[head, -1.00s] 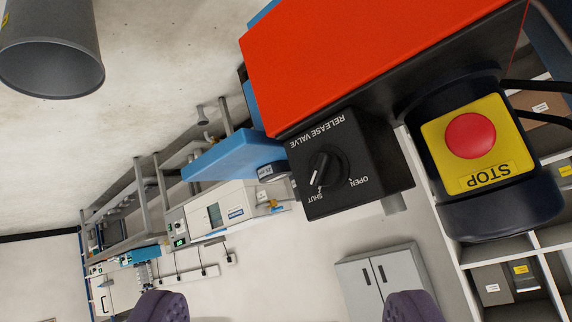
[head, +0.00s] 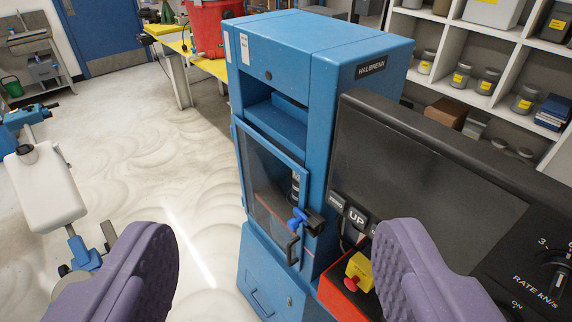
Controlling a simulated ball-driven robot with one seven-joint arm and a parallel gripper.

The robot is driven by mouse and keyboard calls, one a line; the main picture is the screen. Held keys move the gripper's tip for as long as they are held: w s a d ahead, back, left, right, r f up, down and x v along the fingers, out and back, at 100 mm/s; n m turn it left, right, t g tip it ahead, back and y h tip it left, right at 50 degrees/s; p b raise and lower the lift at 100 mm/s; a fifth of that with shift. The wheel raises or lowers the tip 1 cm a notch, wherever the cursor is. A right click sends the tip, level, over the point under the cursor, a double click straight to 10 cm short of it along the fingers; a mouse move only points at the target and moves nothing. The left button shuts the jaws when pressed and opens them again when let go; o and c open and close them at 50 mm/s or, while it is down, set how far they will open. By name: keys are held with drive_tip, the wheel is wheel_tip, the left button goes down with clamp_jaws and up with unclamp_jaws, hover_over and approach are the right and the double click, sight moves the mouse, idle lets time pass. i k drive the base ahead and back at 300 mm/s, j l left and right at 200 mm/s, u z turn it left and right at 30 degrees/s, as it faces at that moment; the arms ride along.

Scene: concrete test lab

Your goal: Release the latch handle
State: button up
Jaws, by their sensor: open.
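A small blue latch handle (head: 297,219) sits on a black latch block at the right edge of a clear-windowed door (head: 268,190). The door is on the front of a tall blue testing machine (head: 320,48) and looks shut. A black pull handle (head: 292,250) is just below the latch handle. My gripper (head: 272,245) shows as two ribbed purple fingers, wide apart and empty. The latch handle appears between the fingers in the picture but is farther away, with no contact visible.
A dark console (head: 440,165) with an UP label and a rate dial stands close at right. A yellow and red stop-button housing (head: 358,272) sits low beside the machine. Shelves (head: 480,50) with jars stand behind. Open floor (head: 150,150) lies left.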

sight(292, 224)
drive_tip(key=i, duration=0.6)
drive_tip(key=i+l+u, duration=0.1)
drive_tip(key=i, duration=0.45)
